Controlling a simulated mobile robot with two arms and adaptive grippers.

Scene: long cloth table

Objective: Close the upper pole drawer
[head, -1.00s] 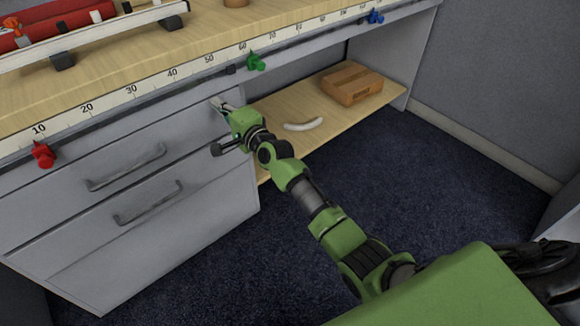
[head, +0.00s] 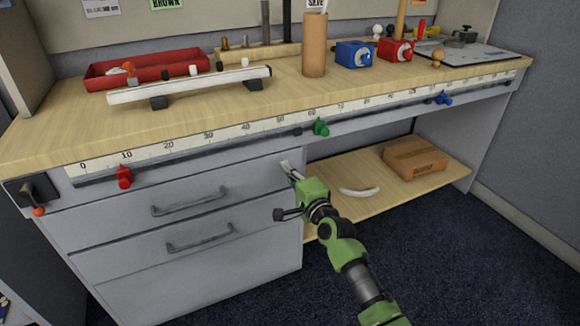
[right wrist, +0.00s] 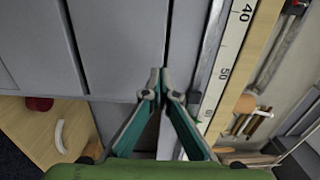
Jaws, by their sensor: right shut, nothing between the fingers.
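The upper drawer (head: 130,217) is a grey front with a bar handle (head: 189,201), under the ruler strip on the left part of the table. Its front looks flush or nearly flush with the cabinet. My right gripper (head: 287,169) is shut and empty, with its tips at the right end of this front. In the right wrist view the closed tips (right wrist: 160,80) lie over the grey drawer front (right wrist: 190,35); I cannot tell whether they touch it. The left gripper is out of view.
A lower drawer (head: 130,262) with its own handle sits below. The ruler strip (head: 230,132) carries red, green and blue clamps. Right of the drawers is an open shelf (head: 400,190) with a wooden block (head: 414,159) and a white curved piece (head: 359,192). Dark carpet is clear in front.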

